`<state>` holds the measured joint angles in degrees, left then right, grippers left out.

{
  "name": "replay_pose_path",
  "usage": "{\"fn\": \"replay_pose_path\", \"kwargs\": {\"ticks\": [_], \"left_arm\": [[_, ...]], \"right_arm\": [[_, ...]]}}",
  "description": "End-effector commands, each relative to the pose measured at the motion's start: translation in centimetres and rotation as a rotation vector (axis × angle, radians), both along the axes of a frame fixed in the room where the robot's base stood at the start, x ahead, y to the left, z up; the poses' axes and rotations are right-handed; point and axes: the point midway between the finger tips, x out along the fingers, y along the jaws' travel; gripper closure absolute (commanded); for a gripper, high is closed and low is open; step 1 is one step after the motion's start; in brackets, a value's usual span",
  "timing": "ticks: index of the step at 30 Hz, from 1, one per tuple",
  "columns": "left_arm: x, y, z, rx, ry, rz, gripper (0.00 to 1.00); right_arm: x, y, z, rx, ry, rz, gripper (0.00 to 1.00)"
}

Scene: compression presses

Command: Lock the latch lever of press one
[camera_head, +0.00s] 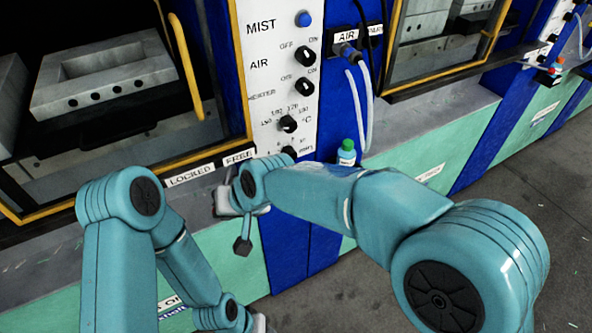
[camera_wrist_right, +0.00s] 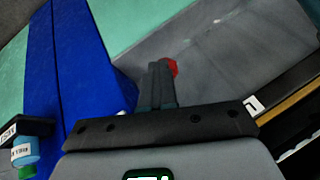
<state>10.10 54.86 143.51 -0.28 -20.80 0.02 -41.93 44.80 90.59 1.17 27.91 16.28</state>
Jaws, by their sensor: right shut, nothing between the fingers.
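Press one (camera_head: 185,60) stands at the left in the head view, with a yellow-edged window. A LOCKED label (camera_head: 191,175) and a FREE label (camera_head: 239,157) sit on its lower front edge. A red knob (camera_wrist_right: 174,67), possibly the lever's end, shows just behind my right fingertips; the rest of the lever is hidden. My right gripper (camera_wrist_right: 158,70) is shut and empty, by the grey ledge; I cannot tell whether it touches the knob. In the head view my right wrist covers the spot below FREE. My left gripper (camera_head: 262,323) is at the bottom edge, mostly cut off.
A control panel (camera_head: 281,80) with black switches and a blue button is right of the window. A green-capped bottle (camera_head: 346,152) stands on the ledge near my right forearm. It also shows in the wrist view (camera_wrist_right: 24,152). Pale hoses (camera_head: 357,100) hang beside it. Open floor (camera_head: 500,230) lies right.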

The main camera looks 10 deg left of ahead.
Motion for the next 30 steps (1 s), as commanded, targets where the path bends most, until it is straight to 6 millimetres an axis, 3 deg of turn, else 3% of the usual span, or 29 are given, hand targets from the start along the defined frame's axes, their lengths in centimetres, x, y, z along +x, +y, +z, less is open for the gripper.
{"fn": "replay_pose_path", "kwargs": {"ticks": [23,30], "left_arm": [[0.0,0.0,-0.2,0.000,0.000,0.000,0.57],[0.0,0.0,-0.3,0.000,0.000,0.000,0.57]], "right_arm": [[0.0,-0.2,-0.1,0.002,0.000,0.000,1.00],[0.3,-1.2,0.3,0.003,-0.001,-0.002,1.00]]}}
